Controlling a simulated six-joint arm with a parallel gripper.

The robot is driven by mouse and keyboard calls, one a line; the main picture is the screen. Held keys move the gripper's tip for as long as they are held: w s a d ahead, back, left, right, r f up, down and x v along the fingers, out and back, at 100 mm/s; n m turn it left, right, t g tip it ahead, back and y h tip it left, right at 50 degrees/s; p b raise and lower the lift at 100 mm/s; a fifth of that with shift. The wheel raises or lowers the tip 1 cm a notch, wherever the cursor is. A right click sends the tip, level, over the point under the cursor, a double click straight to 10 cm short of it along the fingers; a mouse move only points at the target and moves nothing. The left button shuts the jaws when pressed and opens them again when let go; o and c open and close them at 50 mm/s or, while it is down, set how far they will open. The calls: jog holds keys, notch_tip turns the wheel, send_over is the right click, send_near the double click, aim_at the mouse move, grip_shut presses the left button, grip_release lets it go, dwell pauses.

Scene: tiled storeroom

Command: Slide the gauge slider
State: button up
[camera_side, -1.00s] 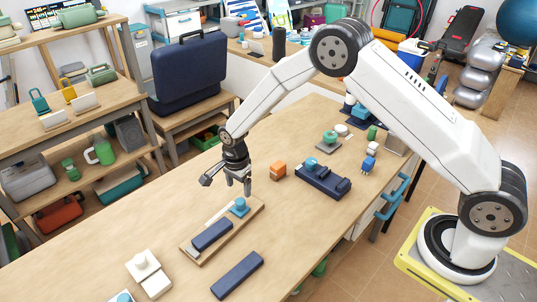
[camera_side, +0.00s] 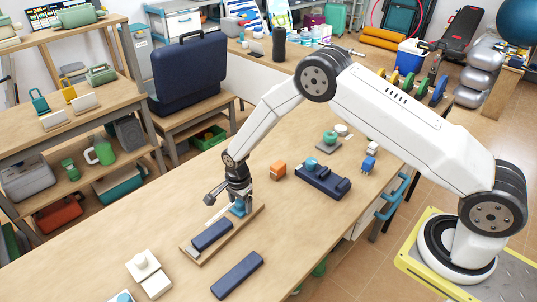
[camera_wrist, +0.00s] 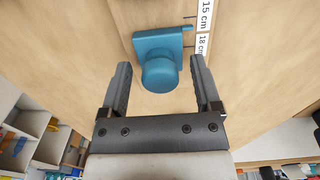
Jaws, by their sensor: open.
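The gauge is a wooden board (camera_side: 196,257) on the table with a dark blue block (camera_side: 212,235) lying on it. The blue slider (camera_side: 238,208) is at the board's far end, partly hidden by my gripper in the side view. In the wrist view the slider (camera_wrist: 159,66) has a round knob and a small pointer beside a scale strip (camera_wrist: 203,28) marked 15 cm and 18 cm; the pointer is between these labels. My gripper (camera_wrist: 159,82) is open, with one finger on each side of the knob and gaps showing. It also shows in the side view (camera_side: 240,207), pointing down.
A dark blue bar (camera_side: 237,276) lies in front of the board. White blocks (camera_side: 148,275) stand at the near left.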

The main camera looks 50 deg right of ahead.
jog(key=shift+c, duration=0.2)
grip_shut()
jog(key=shift+a, duration=0.1)
dwell(1.0)
